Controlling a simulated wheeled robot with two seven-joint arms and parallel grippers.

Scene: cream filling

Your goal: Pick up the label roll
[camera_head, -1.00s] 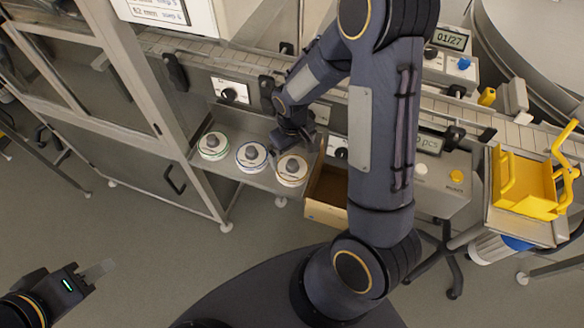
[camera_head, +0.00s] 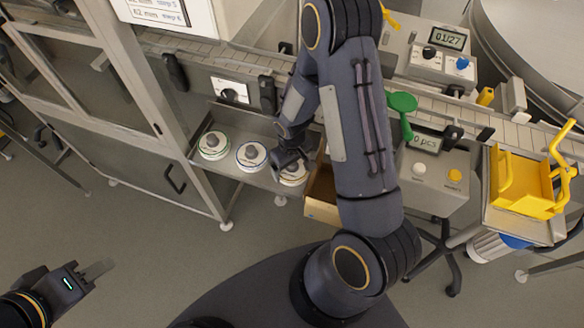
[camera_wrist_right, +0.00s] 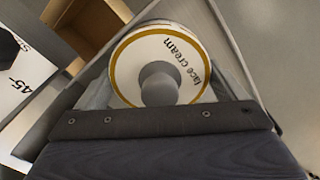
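Three white label rolls with grey centre knobs stand in a row on a metal shelf: a green-rimmed one (camera_head: 213,147), a blue-rimmed one (camera_head: 251,157), and a third at the right end (camera_head: 294,178), partly hidden by my right gripper (camera_head: 291,160). In the right wrist view a gold-rimmed roll (camera_wrist_right: 140,52) reading "face cream" sits directly ahead, with its grey knob toward me. My right gripper's fingers (camera_wrist_right: 162,92) lie to either side of this roll, apart; contact is not clear. My left gripper (camera_head: 98,270) is low at the left, empty, away from the shelf.
An open cardboard box (camera_head: 321,212) stands right of the rolls, close to my right arm. The conveyor (camera_head: 200,48) runs behind the shelf. A metal-framed cabinet (camera_head: 110,100) borders it at the left. A green scoop (camera_head: 402,103) and a yellow basket (camera_head: 525,185) are at the right.

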